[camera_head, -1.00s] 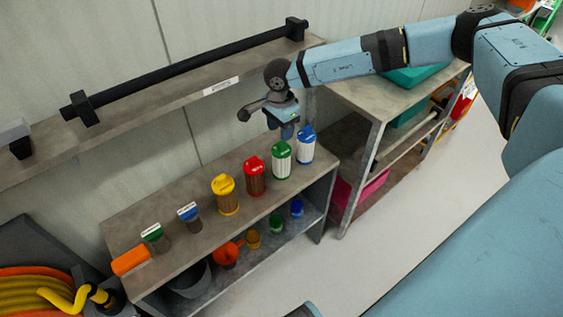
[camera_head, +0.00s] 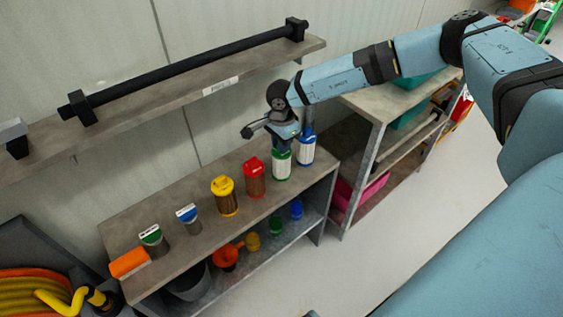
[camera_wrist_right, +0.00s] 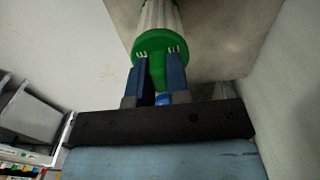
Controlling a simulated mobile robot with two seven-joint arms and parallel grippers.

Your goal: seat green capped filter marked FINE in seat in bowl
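The green capped filter (camera_head: 281,162) stands upright near the right end of the grey shelf top, with a white pleated body. In the right wrist view its green cap (camera_wrist_right: 158,42) carries small white marks that I cannot read. My right gripper (camera_head: 284,147) is down at this cap. In the wrist view its two fingers (camera_wrist_right: 160,75) lie either side of a green raised part of the cap. I cannot tell whether they press on it. My left gripper is not in view. I cannot make out a bowl with a seat.
A blue capped filter (camera_head: 305,150) stands close on the right. Red (camera_head: 254,180) and yellow (camera_head: 225,197) capped filters stand left. Small blue-topped (camera_head: 188,218) and green-topped (camera_head: 152,238) pieces and an orange block (camera_head: 129,263) are further left. A shelf with a black bar (camera_head: 190,72) is above.

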